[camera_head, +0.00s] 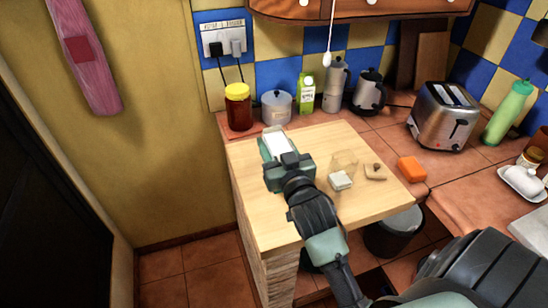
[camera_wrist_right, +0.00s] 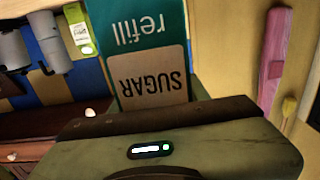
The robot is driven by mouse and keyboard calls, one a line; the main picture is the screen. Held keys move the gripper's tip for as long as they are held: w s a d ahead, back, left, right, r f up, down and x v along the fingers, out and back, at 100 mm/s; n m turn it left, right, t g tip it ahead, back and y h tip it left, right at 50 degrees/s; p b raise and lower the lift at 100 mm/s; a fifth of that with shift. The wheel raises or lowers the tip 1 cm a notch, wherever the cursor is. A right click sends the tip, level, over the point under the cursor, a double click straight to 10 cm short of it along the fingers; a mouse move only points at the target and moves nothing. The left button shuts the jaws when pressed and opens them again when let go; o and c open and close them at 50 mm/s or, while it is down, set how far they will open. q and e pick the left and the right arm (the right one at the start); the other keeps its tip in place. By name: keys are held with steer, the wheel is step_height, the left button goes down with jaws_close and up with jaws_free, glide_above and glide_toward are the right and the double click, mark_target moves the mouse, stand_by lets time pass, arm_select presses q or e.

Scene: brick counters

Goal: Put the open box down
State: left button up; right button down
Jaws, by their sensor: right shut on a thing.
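The open box (camera_head: 278,144) is a sugar refill carton with a green side and a white top. It is at the left part of the pale wooden counter top (camera_head: 262,213). My right gripper (camera_head: 288,165) is shut on it. In the right wrist view the box (camera_wrist_right: 151,80) fills the upper middle, with "SUGAR" and "refill" printed upside down. Its lower part is hidden behind the gripper in the head view, so I cannot tell whether it touches the counter. My left gripper is not in view.
A clear glass jar (camera_head: 344,160) with white contents and a small lid with a knob (camera_head: 375,171) are right of the box. An orange block (camera_head: 411,169) lies farther right. A jar with a yellow lid (camera_head: 238,108) and a grey pot (camera_head: 277,107) stand behind. The front wooden area is clear.

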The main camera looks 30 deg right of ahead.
steer(key=shift+f, duration=2.15)
steer(key=c, duration=0.7)
jaws_free()
steer(key=shift+f, duration=0.15)
steer(key=b+v, duration=0.2)
steer(key=v, duration=1)
steer(key=shift+s, duration=0.1)
